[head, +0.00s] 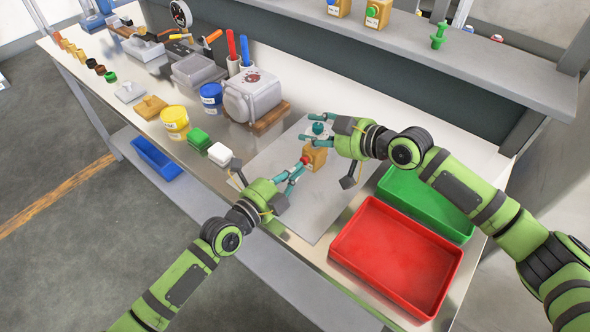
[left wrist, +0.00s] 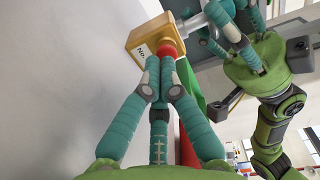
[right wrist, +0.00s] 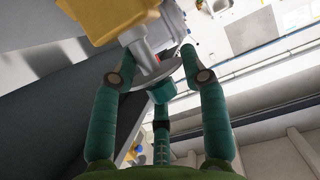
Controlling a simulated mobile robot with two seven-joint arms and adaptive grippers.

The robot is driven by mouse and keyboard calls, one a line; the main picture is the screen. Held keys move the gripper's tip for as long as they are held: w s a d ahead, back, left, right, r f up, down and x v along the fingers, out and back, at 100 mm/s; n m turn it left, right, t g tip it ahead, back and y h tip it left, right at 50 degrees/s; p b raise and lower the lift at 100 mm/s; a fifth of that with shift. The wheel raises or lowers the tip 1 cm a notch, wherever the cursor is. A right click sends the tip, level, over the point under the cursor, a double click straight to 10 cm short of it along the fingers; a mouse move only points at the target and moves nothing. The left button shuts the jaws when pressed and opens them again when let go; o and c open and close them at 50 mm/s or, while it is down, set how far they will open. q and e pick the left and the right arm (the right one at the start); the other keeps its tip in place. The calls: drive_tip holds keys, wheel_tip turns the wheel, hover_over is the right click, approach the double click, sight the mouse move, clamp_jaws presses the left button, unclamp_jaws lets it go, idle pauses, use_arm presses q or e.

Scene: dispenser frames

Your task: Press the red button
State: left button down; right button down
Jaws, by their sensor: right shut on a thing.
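A yellow box (head: 316,158) with a red button (head: 305,160) on its side is over the grey mat (head: 290,205). In the left wrist view the box (left wrist: 150,38) has a white label and the red button (left wrist: 167,52) faces my left gripper (left wrist: 155,88). My left fingers are together, their tips at the button; I cannot tell whether they touch it. My right gripper (head: 322,132) is shut around a grey part (right wrist: 170,68) joined to the box. The box (right wrist: 108,18) fills the upper left of the right wrist view.
A red tray (head: 395,312) and a green tray (head: 428,240) stand to the right. A shelf (head: 430,52) runs along the back.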

use_arm(q)
drive_tip(key=shift+w+d, duration=0.1)
drive_tip(key=shift+w, duration=0.05)
use_arm(e)
drive_tip(key=shift+s+f, duration=0.1)
drive_tip(key=shift+f, duration=0.2)
use_arm(q)
drive_tip(key=shift+x, duration=0.75)
drive_tip(key=shift+w, duration=0.2)
use_arm(e)
drive_tip(key=shift+a, duration=0.1)
use_arm(q)
drive_tip(key=shift+w+d, duration=0.1)
use_arm(e)
drive_tip(key=shift+s+a, duration=0.1)
drive_tip(key=shift+s, duration=0.05)
drive_tip(key=shift+a, duration=0.1)
use_arm(q)
drive_tip(key=v, duration=1.4)
drive_tip(key=shift+s+f, duration=0.1)
drive_tip(key=shift+s, duration=0.15)
use_arm(e)
drive_tip(key=shift+w+d, duration=0.2)
drive_tip(key=shift+d, duration=0.1)
drive_tip(key=shift+d, duration=0.1)
